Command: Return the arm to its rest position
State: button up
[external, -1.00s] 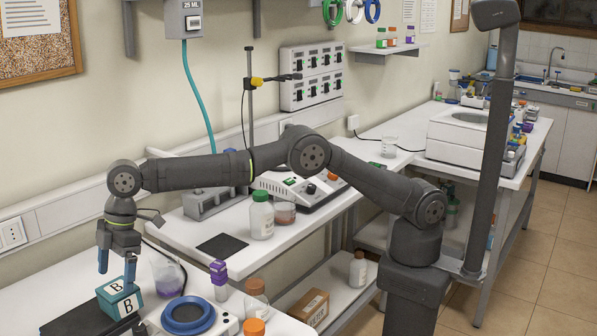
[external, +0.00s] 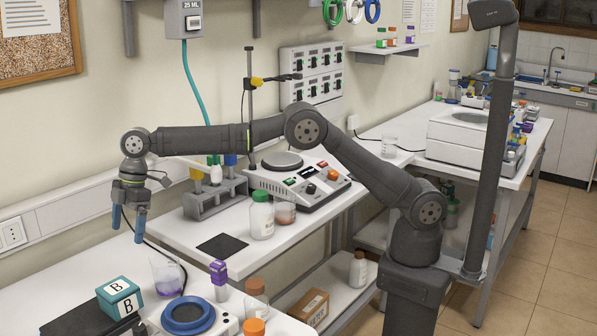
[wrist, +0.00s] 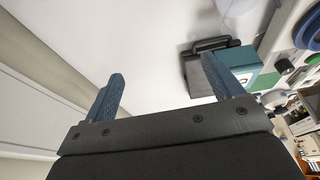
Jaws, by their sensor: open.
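My gripper (external: 129,226) hangs from my raised arm over the left part of the front table in the external view. Its two blue fingers are apart with nothing between them. In the wrist view my gripper (wrist: 160,90) also shows open and empty above a bare white surface. The teal box marked B (external: 119,297) sits below and apart from the fingers, on or against a flat black item (external: 78,322). In the wrist view the teal box (wrist: 240,62) lies right of the fingers, partly behind the right one.
A beaker with purple liquid (external: 167,271), a blue-ringed device (external: 188,316), a purple-capped bottle (external: 219,285) and orange-capped bottles stand on the front table. A rack (external: 215,197), a green-capped bottle (external: 262,216) and a hotplate (external: 300,185) sit on the table behind, below my arm.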

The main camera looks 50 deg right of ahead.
jog(key=f, duration=0.3)
jog(key=w+d+f, duration=0.1)
jog(key=f, duration=0.3)
jog(key=w+f, duration=0.1)
jog(key=f, duration=0.2)
jog(key=shift+d+f, duration=0.15)
jog(key=shift+f, duration=0.15)
jog(key=shift+w+v, duration=0.2)
jog(key=shift+v, duration=0.9)
jog(key=shift+w+v, duration=0.15)
jog(key=shift+v, duration=1)
